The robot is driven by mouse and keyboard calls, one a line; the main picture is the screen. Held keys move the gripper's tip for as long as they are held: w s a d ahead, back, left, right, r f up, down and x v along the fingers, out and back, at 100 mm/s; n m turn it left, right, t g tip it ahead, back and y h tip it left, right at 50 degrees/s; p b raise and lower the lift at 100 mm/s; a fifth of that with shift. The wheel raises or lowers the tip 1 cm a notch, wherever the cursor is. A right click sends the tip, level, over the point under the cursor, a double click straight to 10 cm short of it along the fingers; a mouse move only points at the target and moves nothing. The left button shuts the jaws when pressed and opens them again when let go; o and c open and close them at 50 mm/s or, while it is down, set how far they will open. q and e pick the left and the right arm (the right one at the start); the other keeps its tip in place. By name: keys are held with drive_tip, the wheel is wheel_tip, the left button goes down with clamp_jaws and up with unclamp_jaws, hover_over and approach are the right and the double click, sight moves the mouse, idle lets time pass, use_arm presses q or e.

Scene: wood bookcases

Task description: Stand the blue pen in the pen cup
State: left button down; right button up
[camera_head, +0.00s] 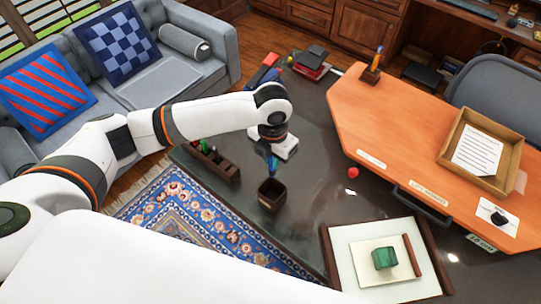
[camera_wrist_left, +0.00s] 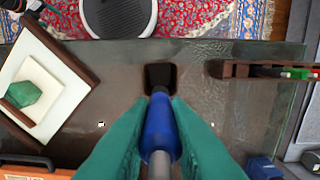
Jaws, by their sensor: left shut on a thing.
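The blue pen (camera_wrist_left: 160,130) is held between the green fingers of my left gripper (camera_wrist_left: 161,108). In the head view the pen (camera_head: 272,168) hangs roughly upright below my left gripper (camera_head: 272,158), mostly hidden by the hand. The pen cup (camera_head: 271,195) is a dark, square, open-topped holder standing upright on the dark glass table, just below the pen. In the wrist view the cup (camera_wrist_left: 160,75) lies straight ahead of the pen's far end. I cannot tell whether the pen's lower end is inside the rim. My right gripper is not in view.
A dark desk organizer with pens (camera_head: 213,160) stands left of the cup. A small red ball (camera_head: 353,172) and a framed tray with a green block (camera_head: 385,258) are to the right. The orange desk (camera_head: 400,130) rises beyond. The glass around the cup is clear.

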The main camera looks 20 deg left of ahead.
sight(272, 171)
use_arm(q)
drive_tip(key=shift+f+b, duration=2.85)
drive_tip(key=shift+f, duration=0.35)
drive_tip(key=shift+f+b, duration=0.8)
drive_tip(key=shift+f, duration=1)
drive_tip(key=c, duration=1.3)
unclamp_jaws()
wheel_tip(272, 171, up, 12)
drive_tip(key=shift+b, duration=0.75)
